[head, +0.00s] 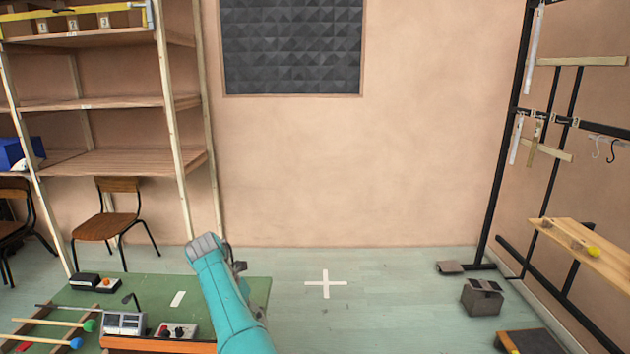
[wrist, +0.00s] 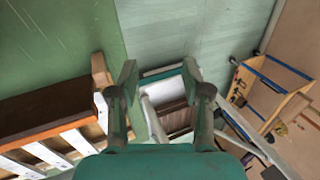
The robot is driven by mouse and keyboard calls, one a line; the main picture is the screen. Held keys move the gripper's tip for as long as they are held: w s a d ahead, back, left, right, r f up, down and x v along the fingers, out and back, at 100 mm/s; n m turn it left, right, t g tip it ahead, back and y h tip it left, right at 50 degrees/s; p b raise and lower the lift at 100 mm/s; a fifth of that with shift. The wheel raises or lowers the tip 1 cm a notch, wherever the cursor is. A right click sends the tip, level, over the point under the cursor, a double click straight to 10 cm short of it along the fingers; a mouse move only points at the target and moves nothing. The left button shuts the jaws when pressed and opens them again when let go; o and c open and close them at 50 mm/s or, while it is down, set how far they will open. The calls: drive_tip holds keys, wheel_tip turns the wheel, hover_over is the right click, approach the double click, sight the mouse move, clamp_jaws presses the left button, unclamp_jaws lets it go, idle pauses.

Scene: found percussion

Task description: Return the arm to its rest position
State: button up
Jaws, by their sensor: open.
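My teal arm (head: 232,305) rises from the bottom of the head view, bent over the right part of the green table (head: 255,290). My gripper (wrist: 160,82) shows in the wrist view with its two dark fingers apart and nothing between them. It points down past the table's edge, with the green top at upper left and pale floor beyond. In the head view the gripper is mostly hidden behind the arm; only small dark parts show at its right side.
Mallets (head: 55,323), a silver box (head: 125,323) and a knobbed box (head: 176,331) lie on the table left of my arm. Wooden shelves (head: 125,162) and a chair (head: 108,210) stand behind. A black rack (head: 508,140) stands right. Floor around the white cross (head: 325,284) is clear.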

drive_tip(key=s+d+f+m+t+y, duration=0.15)
drive_tip(key=d+f+m, duration=0.35)
drive_tip(key=f, duration=1)
drive_tip(key=s+d+f+m+t+y, duration=0.1)
drive_tip(key=s+d+f+m+t, duration=0.15)
drive_tip(key=d+f, duration=0.75)
drive_tip(key=s+d+f+m+t+y, duration=0.1)
drive_tip(key=s+d+f+m, duration=0.3)
drive_tip(key=s+f, duration=0.45)
drive_tip(key=s+d+f+m+t+y, duration=0.1)
drive_tip(key=s+d+f+m+t, duration=0.1)
drive_tip(key=s+d+f+m, duration=0.5)
drive_tip(key=s+d+r+m+t+y, duration=0.1)
drive_tip(key=s+d+r+m+t, duration=0.25)
drive_tip(key=s, duration=0.85)
drive_tip(key=s+d+r+m, duration=0.2)
drive_tip(key=s+r+m, duration=0.3)
drive_tip(key=s, duration=0.8)
drive_tip(key=s+d+r+m+t, duration=0.1)
drive_tip(key=s+r+m, duration=0.2)
drive_tip(key=r, duration=0.6)
drive_tip(key=s+d+r+m+t, duration=0.1)
drive_tip(key=s+r+m+t, duration=0.1)
drive_tip(key=s+r, duration=0.4)
drive_tip(key=s+d+r+m+t+h, duration=0.1)
drive_tip(key=s+r+m, duration=0.2)
drive_tip(key=r, duration=1)
drive_tip(key=shift+s+m, duration=0.3)
drive_tip(key=shift+s, duration=0.7)
drive_tip(key=shift+t, duration=0.25)
